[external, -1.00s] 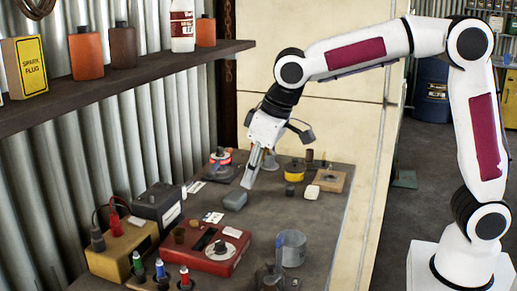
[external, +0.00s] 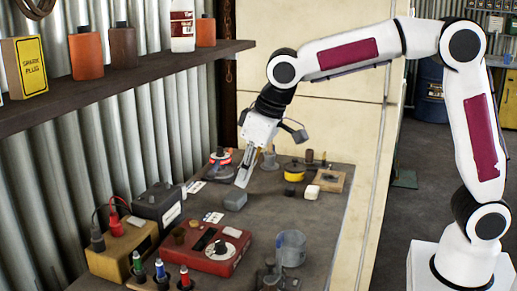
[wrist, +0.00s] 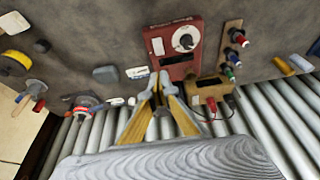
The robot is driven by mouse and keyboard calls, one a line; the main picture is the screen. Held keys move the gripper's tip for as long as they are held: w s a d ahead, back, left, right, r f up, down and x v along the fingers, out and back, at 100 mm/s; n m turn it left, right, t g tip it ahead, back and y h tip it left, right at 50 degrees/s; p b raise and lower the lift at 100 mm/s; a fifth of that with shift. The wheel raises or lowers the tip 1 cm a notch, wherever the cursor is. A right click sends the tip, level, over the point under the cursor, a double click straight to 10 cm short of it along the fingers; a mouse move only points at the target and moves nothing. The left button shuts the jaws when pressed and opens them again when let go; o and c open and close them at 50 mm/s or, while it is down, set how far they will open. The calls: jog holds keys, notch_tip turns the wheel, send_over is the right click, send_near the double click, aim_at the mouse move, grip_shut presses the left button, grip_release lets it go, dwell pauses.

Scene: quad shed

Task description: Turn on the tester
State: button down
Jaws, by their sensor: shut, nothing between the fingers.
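The tester seems to be the red box (external: 205,263) near the front of the bench, with a white dial (external: 221,249) and dark knob, a black slot and a white label. It also shows in the wrist view (wrist: 173,67), with its dial (wrist: 186,39) up. The knob's exact setting is too small to read. My gripper (external: 241,184) is shut and empty, above the bench behind the tester and near a grey block (external: 235,201).
A yellow box (external: 122,250) with leads and a dark battery-like box (external: 158,206) stand left of the tester. A rack of coloured-tipped items (external: 161,274) is in front, a clear jar (external: 291,248) right. The shelf (external: 120,85) overhangs the left side.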

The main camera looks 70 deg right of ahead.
aim_at(233, 231)
jog(key=x, duration=1.3)
jog(key=shift+s+f, duration=0.25)
jog(key=shift+s, duration=0.1)
jog(key=shift+f, duration=0.1)
jog(key=shift+w+f, duration=0.2)
jog(key=shift+f, duration=0.1)
jog(key=shift+s, duration=0.85)
jog(key=shift+r, duration=0.25)
jog(key=shift+r, duration=0.55)
jog(key=v, duration=1.2)
jog(key=shift+r, duration=0.35)
